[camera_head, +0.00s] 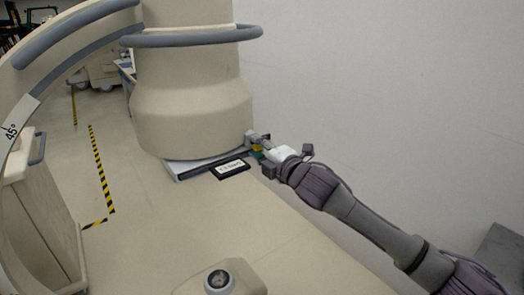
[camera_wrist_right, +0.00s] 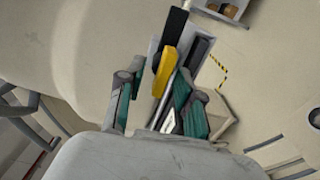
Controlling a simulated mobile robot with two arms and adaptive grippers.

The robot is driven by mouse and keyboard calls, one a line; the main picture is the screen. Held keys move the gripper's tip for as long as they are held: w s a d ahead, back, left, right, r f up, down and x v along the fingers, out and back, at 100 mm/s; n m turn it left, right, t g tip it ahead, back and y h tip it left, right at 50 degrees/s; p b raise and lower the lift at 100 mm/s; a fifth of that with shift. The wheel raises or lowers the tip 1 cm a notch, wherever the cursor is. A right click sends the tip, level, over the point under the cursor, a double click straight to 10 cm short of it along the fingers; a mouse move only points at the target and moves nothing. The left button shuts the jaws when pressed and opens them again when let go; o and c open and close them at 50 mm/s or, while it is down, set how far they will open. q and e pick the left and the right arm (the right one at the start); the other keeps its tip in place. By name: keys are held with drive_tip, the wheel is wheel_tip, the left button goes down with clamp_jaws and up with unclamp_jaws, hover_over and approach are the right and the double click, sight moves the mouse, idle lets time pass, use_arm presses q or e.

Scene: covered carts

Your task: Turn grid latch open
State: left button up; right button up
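The yellow latch (camera_wrist_right: 164,70) shows in the right wrist view, slanted, with a black bar (camera_wrist_right: 175,25) beyond it. In the head view a small patch of yellow (camera_head: 258,147) shows at the right side of the large cream housing. My right gripper (camera_wrist_right: 157,95) has green-padded fingers standing apart, one on either side of the latch's lower end in the picture. I cannot tell whether either finger touches it. In the head view my right gripper (camera_head: 259,153) is at the housing's lower right edge, partly hiding the latch. My left gripper is not in view.
A flat grey panel (camera_head: 190,168) lies under the housing, with a black-framed label (camera_head: 230,169) at its front edge. A white wall (camera_head: 400,90) stands on the right. A cream cabinet (camera_head: 45,215) and yellow-black floor tape (camera_head: 98,165) are on the left.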

drive_tip(key=v, duration=1.2)
